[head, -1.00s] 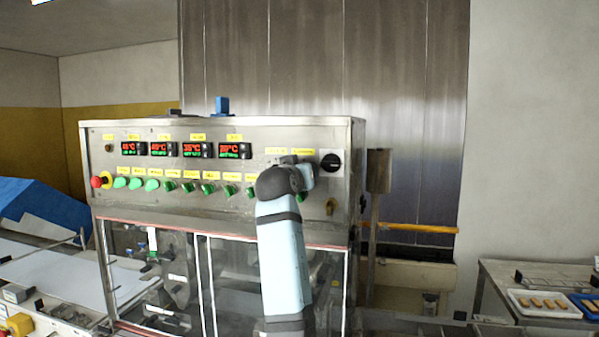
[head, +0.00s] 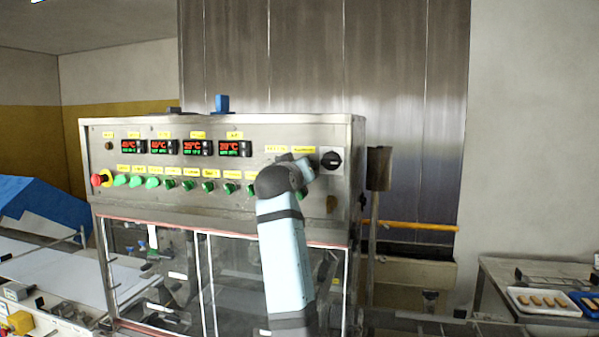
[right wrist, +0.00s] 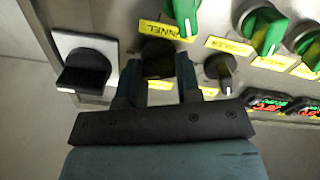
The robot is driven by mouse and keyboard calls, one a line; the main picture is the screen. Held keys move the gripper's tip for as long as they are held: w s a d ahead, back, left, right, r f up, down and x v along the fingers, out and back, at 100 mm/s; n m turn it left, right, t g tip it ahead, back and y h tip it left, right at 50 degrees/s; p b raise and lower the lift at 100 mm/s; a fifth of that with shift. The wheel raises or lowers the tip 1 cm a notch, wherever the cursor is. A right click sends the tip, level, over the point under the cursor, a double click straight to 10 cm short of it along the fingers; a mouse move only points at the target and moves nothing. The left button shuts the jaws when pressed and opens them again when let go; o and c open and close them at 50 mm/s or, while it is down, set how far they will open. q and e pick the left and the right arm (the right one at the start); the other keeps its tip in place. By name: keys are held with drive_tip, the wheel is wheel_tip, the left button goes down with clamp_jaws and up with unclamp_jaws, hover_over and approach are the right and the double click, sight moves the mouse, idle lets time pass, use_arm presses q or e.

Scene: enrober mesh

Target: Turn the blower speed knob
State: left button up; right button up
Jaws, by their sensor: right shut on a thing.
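A steel control panel (head: 225,130) carries a pair of dark knobs at its right, below yellow labels. My right gripper (right wrist: 158,72) has one finger on each side of the dark knob (right wrist: 158,57) between the black rotary switch and another small knob (right wrist: 218,70). It is shut on this knob. The knob's label is partly hidden by the fingers, so I cannot read whether it is the blower speed knob. In the head view my right wrist and gripper (head: 300,172) cover the knobs. My left gripper is not in view.
The black rotary switch (head: 331,160) is close beside my right gripper; it also shows in the right wrist view (right wrist: 85,68). Green knobs (head: 208,187) and a red emergency button (head: 97,180) line the panel. Glass doors (head: 230,285) are below. A tray (head: 520,308) stands at far right.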

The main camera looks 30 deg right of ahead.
drive_tip(key=n, duration=0.6)
drive_tip(key=shift+f+n, duration=0.1)
drive_tip(key=shift+n, duration=0.2)
drive_tip(key=n, duration=0.4)
drive_tip(key=shift+a, duration=0.1)
drive_tip(key=shift+f+n, duration=0.1)
drive_tip(key=shift+n, duration=1.1)
drive_tip(key=o, duration=0.9)
